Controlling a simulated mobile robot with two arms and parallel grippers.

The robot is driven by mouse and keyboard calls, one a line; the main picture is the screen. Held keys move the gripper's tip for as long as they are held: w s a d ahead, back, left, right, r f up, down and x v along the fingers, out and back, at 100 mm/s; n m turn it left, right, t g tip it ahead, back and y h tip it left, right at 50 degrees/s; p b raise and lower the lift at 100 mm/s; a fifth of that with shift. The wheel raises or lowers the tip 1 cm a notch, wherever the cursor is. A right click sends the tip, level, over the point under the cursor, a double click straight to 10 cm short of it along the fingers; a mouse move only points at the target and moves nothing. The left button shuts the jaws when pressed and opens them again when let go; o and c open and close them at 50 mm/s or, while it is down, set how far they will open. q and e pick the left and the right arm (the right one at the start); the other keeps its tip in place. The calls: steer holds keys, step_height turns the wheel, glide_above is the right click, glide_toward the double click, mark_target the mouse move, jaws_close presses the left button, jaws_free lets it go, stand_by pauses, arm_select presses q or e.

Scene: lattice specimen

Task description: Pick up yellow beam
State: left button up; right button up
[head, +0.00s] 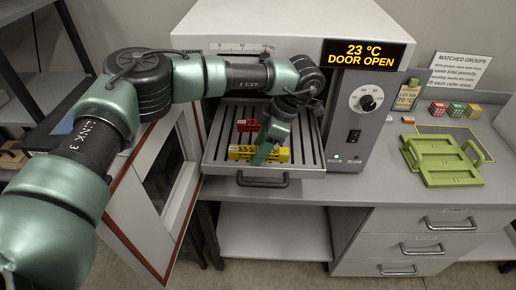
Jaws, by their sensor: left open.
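The yellow beam (240,152) lies on the slotted grey rack (221,160) pulled out of the open oven. My left gripper (261,161) comes down over the beam from the right. Its fingers hide part of the beam's middle, and I cannot tell whether they touch it. The jaws are open. A red beam (247,126) lies behind the yellow beam on the same rack. My right gripper is not in the picture.
The oven door (150,190) stands open at the left, below my arm. A green tray with handles (447,160) lies on the bench at the right. Small lattice cubes, red (438,108), green (455,110) and orange (473,111), stand behind it.

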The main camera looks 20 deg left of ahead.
arm_select(q)
steer(key=shift+s+d, duration=0.1)
jaws_close()
steer(key=shift+r, duration=0.15)
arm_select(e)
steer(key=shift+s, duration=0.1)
